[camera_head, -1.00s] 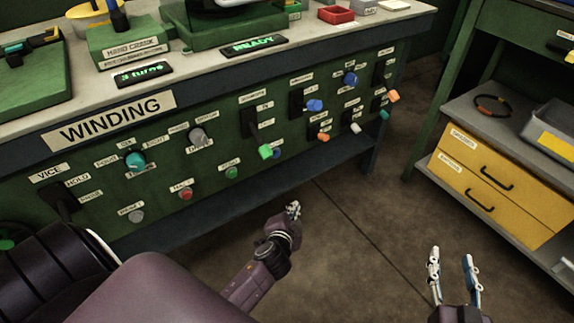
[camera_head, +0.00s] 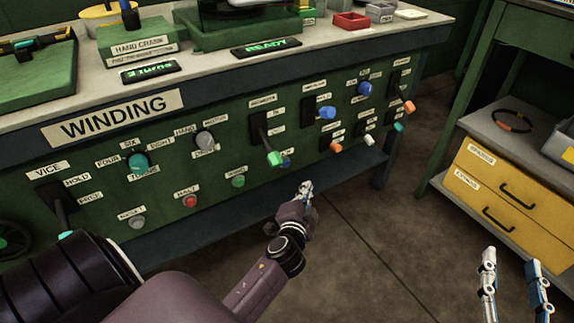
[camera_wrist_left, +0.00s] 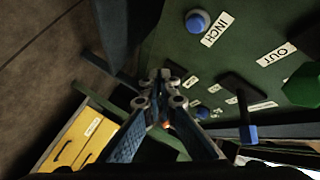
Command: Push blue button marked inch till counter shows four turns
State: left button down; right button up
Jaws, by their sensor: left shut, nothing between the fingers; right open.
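The blue INCH button (camera_head: 286,162) is partly hidden behind a green-knobbed lever (camera_head: 274,158) on the green panel. In the left wrist view the blue button (camera_wrist_left: 197,21) shows at the top beside its INCH label. The counter display (camera_head: 150,72) on the bench edge appears to read 3 turns. My left gripper (camera_head: 306,187) is shut and empty, just below and right of the button and apart from it. Its closed fingertips (camera_wrist_left: 166,76) show below the button in the wrist view. My right gripper (camera_head: 514,262) is open and empty at the lower right.
A READY display (camera_head: 266,47) stands on the bench. A red button (camera_head: 190,202) and a green button (camera_head: 238,181) sit left of the INCH button. Several levers and knobs crowd the panel on the right. Yellow drawers (camera_head: 505,190) stand at the right; the floor between is clear.

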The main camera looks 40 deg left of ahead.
aim_at(286, 163)
pick_arm(q)
jog(key=w+a, duration=0.3)
jog(key=a, duration=0.4)
jog(key=shift+a+p, duration=0.25)
jog(key=shift+p, duration=0.1)
pick_arm(e)
jog(key=f, duration=0.1)
jog(key=f+g, duration=0.1)
jog(key=f, duration=0.1)
jog(key=f+g+h, duration=0.1)
jog(key=shift+s+d+f, duration=0.25)
jog(key=shift+d, duration=0.15)
dwell(0.3)
pick_arm(q)
jog(key=shift+w+a, duration=0.2)
jog(key=shift+a, duration=0.15)
pick_arm(e)
jog(key=shift+s+f+g, duration=0.1)
jog(key=shift+f+g, duration=0.2)
jog(key=shift+f, duration=0.05)
